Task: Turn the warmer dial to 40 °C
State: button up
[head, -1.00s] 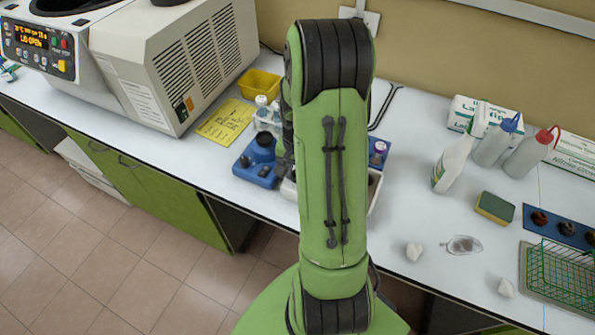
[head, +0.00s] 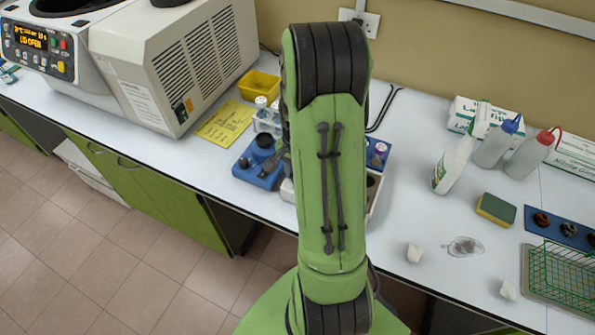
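My green arm (head: 333,180) stands across the middle of the head view and hides much of the bench behind it. A dark part of my gripper (head: 279,160) shows at the arm's left edge, beside a blue device with a round black top (head: 257,166). I cannot see its fingertips clearly or whether they touch anything. A pale box (head: 375,196), perhaps the warmer, shows only as edges on both sides of my arm. No dial or temperature scale can be made out.
A centrifuge (head: 170,70) with its lid open stands at the left. A yellow tray (head: 260,86) and capped tubes (head: 266,115) are behind the blue device. Bottles (head: 495,145), a sponge (head: 495,209) and a green wire basket (head: 565,275) are at the right.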

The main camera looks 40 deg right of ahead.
jog(key=o, duration=1)
jog(key=shift+o, duration=0.2)
notch_tip(320, 180, up, 16)
jog(key=p, duration=0.3)
jog(key=shift+f, duration=0.1)
